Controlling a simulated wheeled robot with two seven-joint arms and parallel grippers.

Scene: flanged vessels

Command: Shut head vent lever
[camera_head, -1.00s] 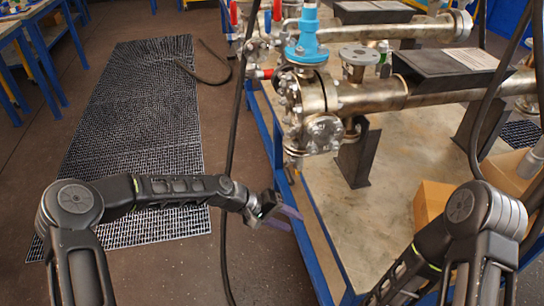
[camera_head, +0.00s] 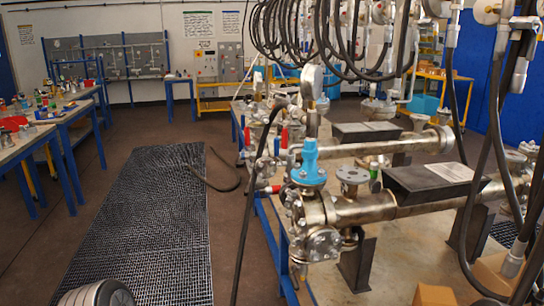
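The near flanged vessel (camera_head: 345,210) lies horizontally on the bench, with bolted flanges at its left head. A light-blue fitting (camera_head: 309,165) stands upright on top of that head. A small red handle (camera_head: 271,189) sticks out at the left of the head. I cannot tell which handle is the head vent lever. Neither gripper is in view; only a rounded part of my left arm shows at the bottom left.
A second vessel (camera_head: 380,146) lies behind the near one. Black hoses hang at the right, and one hose runs down past the bench's left side. A cardboard box (camera_head: 436,295) sits at the lower right.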

